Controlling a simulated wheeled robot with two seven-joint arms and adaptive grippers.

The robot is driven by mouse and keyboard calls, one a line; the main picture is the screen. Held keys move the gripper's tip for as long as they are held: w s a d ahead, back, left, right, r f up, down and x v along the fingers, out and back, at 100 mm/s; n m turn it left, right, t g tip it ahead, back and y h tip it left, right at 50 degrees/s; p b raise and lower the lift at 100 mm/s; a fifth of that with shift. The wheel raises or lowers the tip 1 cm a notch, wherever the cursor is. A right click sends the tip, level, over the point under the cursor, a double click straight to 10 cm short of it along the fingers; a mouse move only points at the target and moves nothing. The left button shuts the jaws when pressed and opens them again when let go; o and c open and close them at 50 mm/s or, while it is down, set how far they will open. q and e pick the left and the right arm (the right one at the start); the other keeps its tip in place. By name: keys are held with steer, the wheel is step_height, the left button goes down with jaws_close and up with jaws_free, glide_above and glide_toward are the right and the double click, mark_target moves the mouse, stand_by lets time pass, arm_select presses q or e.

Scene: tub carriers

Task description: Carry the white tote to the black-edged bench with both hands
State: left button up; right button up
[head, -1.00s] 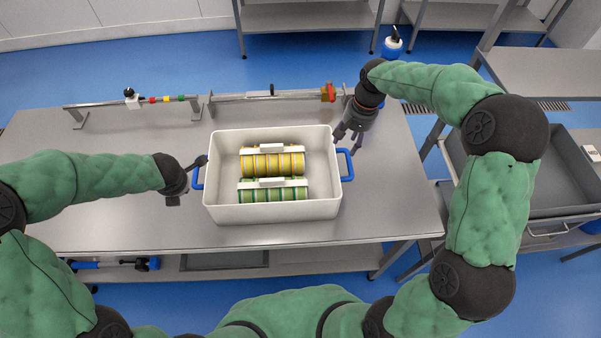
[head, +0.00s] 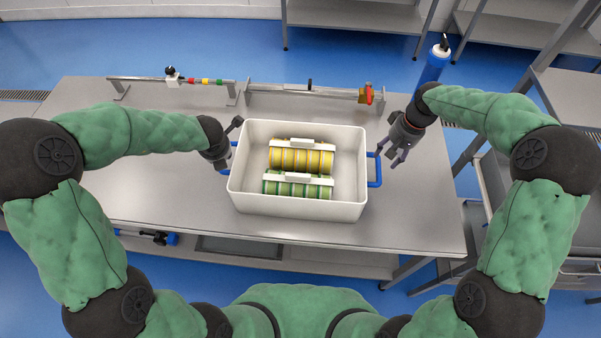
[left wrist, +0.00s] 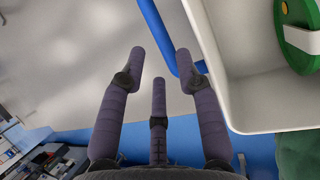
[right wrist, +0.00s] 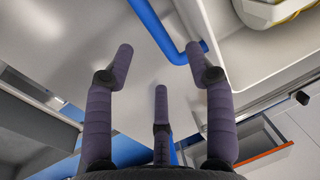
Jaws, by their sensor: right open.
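The white tote (head: 300,210) stands on the grey bench, with blue handles on its two short sides. It holds a yellow-banded rack (head: 301,160) and a green-banded rack (head: 298,188), both with white tops. My left gripper (head: 229,145) is at the left handle (head: 226,171); its fingers are partly hidden in the head view. In the left wrist view its fingers (left wrist: 160,65) are spread, with the blue handle (left wrist: 158,30) just beyond the tips. My right gripper (head: 390,150) is open and empty beside the right handle (head: 376,170), which also shows in the right wrist view (right wrist: 158,30).
The grey bench (head: 420,220) has bare room left and right of the tote. A rail with an orange-red fitting (head: 366,94) runs along its back edge. A blue cylinder (head: 433,66) stands behind the right arm. Metal shelving (head: 575,100) is at the right.

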mark_target(379, 166)
arm_select(q)
steer(key=x, duration=0.7)
steer(key=shift+w+f, duration=0.1)
steer(key=shift+f, duration=0.15)
arm_select(e)
steer(key=f, duration=0.2)
steer(key=a+f, duration=0.1)
steer(key=f, duration=0.4)
steer(key=shift+a+f, duration=0.15)
arm_select(q)
steer(key=c, duration=0.5)
arm_select(e)
steer(key=c, duration=0.5)
arm_select(q)
jaws_close()
arm_select(e)
jaws_close()
arm_select(q)
steer(key=shift+w+a+r, duration=0.15)
steer(key=shift+w+r, duration=0.1)
steer(key=shift+r, duration=0.05)
arm_select(e)
steer(key=shift+w+r, duration=0.2)
steer(key=shift+w, duration=0.1)
